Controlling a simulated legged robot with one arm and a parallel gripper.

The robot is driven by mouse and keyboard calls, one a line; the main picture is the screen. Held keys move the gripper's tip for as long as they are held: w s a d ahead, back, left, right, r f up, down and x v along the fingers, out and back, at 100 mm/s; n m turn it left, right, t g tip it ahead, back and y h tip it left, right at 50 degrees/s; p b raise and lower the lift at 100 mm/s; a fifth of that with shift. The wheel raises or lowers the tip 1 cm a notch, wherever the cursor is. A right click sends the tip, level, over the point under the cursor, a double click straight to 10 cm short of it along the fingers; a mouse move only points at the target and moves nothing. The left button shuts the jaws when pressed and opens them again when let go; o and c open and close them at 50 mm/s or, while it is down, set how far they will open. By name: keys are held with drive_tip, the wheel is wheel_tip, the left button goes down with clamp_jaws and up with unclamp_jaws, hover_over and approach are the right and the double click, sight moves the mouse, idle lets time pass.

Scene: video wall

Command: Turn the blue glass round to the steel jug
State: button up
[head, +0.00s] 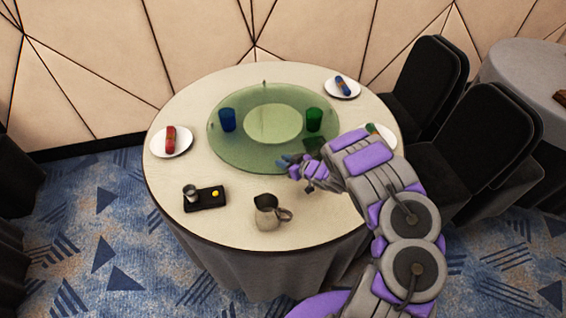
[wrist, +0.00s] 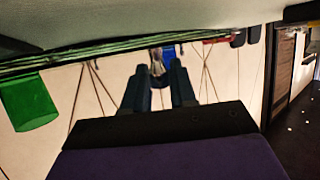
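The blue glass (head: 228,120) stands on the left part of a round green see-through turntable (head: 225,150). The steel jug (head: 267,213) stands on the table in front of the turntable, its handle to the right. My gripper (head: 284,161) is at the turntable's front edge, to the right of the blue glass and behind the jug. The wrist view is upside down. There my gripper (wrist: 158,68) shows two dark fingers apart. A small grey upright piece shows between them, and the blue glass (wrist: 168,52) is behind. I cannot tell whether the fingers touch the piece.
A green glass (head: 314,119) stands on the turntable's right part. A small peg (head: 264,85) rises at its back edge. A black tray (head: 206,199) with a small metal cup is at front left. Plates with rolled napkins (head: 171,140) lie around. Black chairs stand at right.

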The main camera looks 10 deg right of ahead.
drive_tip(key=o, duration=0.3)
drive_tip(key=shift+a, duration=0.15)
drive_tip(key=shift+o, duration=0.2)
drive_tip(key=p+v, duration=0.3)
drive_tip(key=v, duration=1.4)
drive_tip(key=shift+s, duration=0.15)
